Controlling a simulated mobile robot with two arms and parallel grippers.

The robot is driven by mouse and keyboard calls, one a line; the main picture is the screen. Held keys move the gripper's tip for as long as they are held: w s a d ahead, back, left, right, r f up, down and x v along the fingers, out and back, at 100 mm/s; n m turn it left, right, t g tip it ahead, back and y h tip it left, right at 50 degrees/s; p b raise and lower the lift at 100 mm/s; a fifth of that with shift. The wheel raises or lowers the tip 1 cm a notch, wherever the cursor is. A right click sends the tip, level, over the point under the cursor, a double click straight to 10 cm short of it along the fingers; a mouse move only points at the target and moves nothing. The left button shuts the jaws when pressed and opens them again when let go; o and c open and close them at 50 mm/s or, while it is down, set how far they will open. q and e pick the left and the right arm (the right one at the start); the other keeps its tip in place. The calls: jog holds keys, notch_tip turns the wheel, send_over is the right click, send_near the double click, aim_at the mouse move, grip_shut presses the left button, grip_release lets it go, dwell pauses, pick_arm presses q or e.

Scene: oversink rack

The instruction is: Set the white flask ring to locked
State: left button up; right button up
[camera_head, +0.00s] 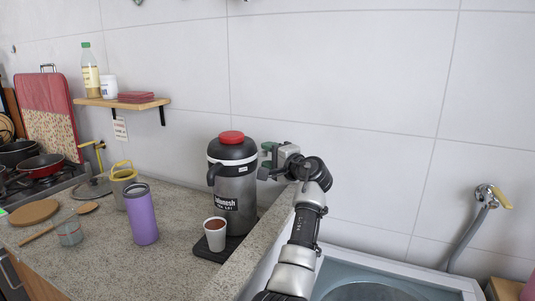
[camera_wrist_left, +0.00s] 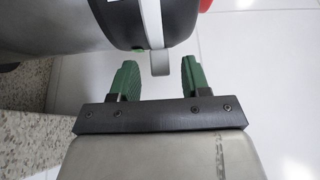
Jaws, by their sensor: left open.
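The flask (camera_head: 236,188) stands upright on the counter, with a steel body, dark upper part and red cap (camera_head: 231,137). Its white ring (camera_head: 222,162) is a band around the dark upper part. In the left wrist view the ring (camera_wrist_left: 151,22) ends in a small pale tab (camera_wrist_left: 160,63). My left gripper (camera_head: 267,158) is at the flask's right side, at about ring height. Its green fingers are open, one on each side of the tab, with gaps visible; the left wrist view shows the gripper (camera_wrist_left: 157,70) closely. My right gripper is not in view.
A cup of brown drink (camera_head: 215,242) stands on a dark mat (camera_head: 207,250) before the flask. A purple tumbler (camera_head: 142,215) and a yellow-handled canister (camera_head: 121,178) are to the left. The tiled wall is behind; a sink basin (camera_head: 365,275) lies right.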

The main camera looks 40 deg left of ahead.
pick_arm(q)
jog(key=shift+w+a, duration=0.1)
jog(key=shift+a, duration=0.3)
jog(key=shift+c, duration=0.3)
grip_shut()
jog(key=shift+s+d+r+m+t+p, duration=0.1)
jog(key=shift+s+d+m+t+p, duration=0.1)
jog(key=shift+s+m+t+p, duration=0.45)
jog(key=shift+d+t+p, duration=0.1)
jog(key=shift+t+p, duration=0.35)
jog(key=shift+p, duration=0.05)
jog(key=shift+o, duration=0.3)
grip_release()
